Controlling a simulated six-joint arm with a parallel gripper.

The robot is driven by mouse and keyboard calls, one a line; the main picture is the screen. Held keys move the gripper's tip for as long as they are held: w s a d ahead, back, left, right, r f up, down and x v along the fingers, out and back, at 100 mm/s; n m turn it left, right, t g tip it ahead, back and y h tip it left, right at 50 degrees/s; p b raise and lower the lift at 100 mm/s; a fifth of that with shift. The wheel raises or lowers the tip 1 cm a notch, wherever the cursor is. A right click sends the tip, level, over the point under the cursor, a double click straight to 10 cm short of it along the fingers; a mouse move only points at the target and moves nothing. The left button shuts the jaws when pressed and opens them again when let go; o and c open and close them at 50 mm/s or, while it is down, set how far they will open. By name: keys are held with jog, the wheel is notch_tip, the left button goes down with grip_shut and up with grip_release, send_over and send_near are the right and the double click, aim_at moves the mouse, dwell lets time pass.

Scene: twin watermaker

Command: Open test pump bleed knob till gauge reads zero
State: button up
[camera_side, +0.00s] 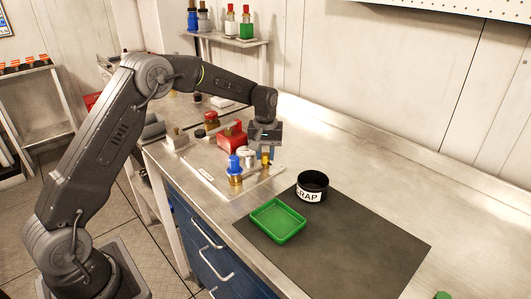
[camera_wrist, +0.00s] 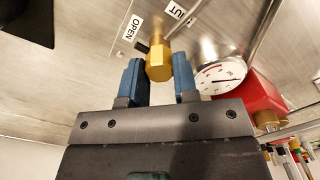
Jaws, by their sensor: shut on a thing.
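The brass bleed knob (camera_wrist: 158,62) is between the two blue fingers of my gripper (camera_wrist: 159,72) in the wrist view. My gripper is shut on it. In the side view my gripper (camera_side: 264,152) points down at the knob, beside the red test pump (camera_side: 231,134). The OPEN label (camera_wrist: 131,27) and a partly cut-off SHUT label (camera_wrist: 180,12) lie on the plate behind the knob. The round white gauge (camera_wrist: 218,76) is right of the knob; its reading is too small to tell. The red pump body (camera_wrist: 250,97) is beyond the gauge.
A blue-capped brass fitting (camera_side: 234,164) stands on the metal plate, left of my gripper. A green tray (camera_side: 278,238) and a black scrap cup (camera_side: 312,184) are on the dark mat (camera_side: 365,245). The bench at right is mostly clear.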

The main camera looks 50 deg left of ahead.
aim_at(265, 154)
jog(key=shift+w+r, duration=0.1)
jog(key=shift+r, duration=0.05)
jog(key=o, duration=0.9)
notch_tip(265, 154, up, 14)
jog(key=shift+f, duration=0.15)
dwell(0.4)
jog(key=s+d+r+m+t, duration=0.2)
jog(key=s+d+r, duration=0.2)
jog(key=s, duration=0.4)
jog(key=s+d+r+m+t, duration=0.1)
jog(key=s+d+r+m, duration=0.2)
jog(key=s, duration=0.5)
jog(key=s+d+f+m+t, duration=0.1)
jog(key=s, duration=0.4)
jog(key=s+d+f+m, duration=0.1)
jog(key=s+f, duration=0.1)
jog(key=s, duration=0.4)
jog(key=s+d+f+m+t, duration=0.1)
jog(key=s+d, duration=0.1)
jog(key=s, duration=0.4)
jog(key=shift+f+m+t, duration=0.3)
jog(key=shift+f, duration=0.1)
